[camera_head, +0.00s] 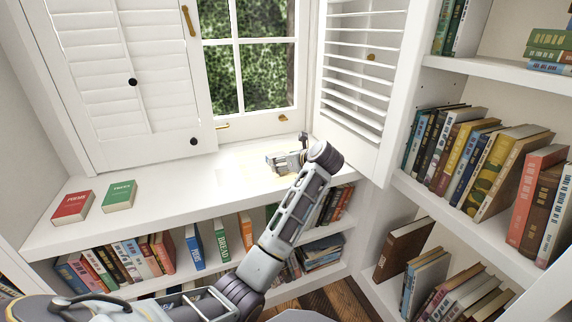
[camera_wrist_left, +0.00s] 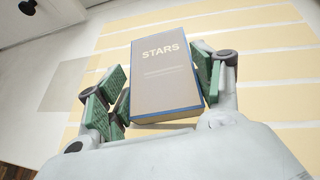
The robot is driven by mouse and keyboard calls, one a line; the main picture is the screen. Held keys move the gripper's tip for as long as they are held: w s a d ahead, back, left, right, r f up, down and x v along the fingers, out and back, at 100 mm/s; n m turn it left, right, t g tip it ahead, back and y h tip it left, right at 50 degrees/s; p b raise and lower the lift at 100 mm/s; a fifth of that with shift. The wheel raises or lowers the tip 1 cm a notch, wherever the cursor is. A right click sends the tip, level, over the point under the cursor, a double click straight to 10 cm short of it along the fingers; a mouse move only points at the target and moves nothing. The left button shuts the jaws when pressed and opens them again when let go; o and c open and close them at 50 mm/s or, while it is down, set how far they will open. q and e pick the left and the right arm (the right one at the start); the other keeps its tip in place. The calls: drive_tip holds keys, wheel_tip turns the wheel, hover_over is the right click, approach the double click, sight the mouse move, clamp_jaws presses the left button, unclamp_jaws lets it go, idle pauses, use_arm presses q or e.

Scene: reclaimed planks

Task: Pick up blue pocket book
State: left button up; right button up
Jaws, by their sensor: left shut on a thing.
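My left gripper (camera_head: 284,162) is over the right part of the white counter, near the window. In the left wrist view its green-padded fingers are on both sides of a small book titled STARS (camera_wrist_left: 163,78) and are shut on it. The cover looks grey-brown, with blue along its edges. In the head view the held book is too small and covered to make out clearly. My right gripper is not in view.
A red book (camera_head: 73,206) and a green book (camera_head: 119,196) lie on the left of the counter (camera_head: 165,215). Books stand on the shelf below, among them a blue one (camera_head: 194,247). A tall bookcase (camera_head: 490,68) is at the right, by an open shutter (camera_head: 362,90).

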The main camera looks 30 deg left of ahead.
use_arm(q)
wheel_tip(320, 180, up, 27)
drive_tip(key=p, duration=0.9)
drive_tip(key=shift+d+r, duration=0.1)
drive_tip(key=shift+r, duration=0.4)
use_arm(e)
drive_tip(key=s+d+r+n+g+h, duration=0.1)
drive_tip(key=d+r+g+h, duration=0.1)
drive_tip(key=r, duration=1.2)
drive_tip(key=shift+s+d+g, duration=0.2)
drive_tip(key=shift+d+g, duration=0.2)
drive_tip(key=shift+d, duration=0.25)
use_arm(q)
drive_tip(key=shift+a, duration=0.2)
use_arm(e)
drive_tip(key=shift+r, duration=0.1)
use_arm(q)
drive_tip(key=shift+d, duration=0.15)
drive_tip(key=shift+f, duration=0.1)
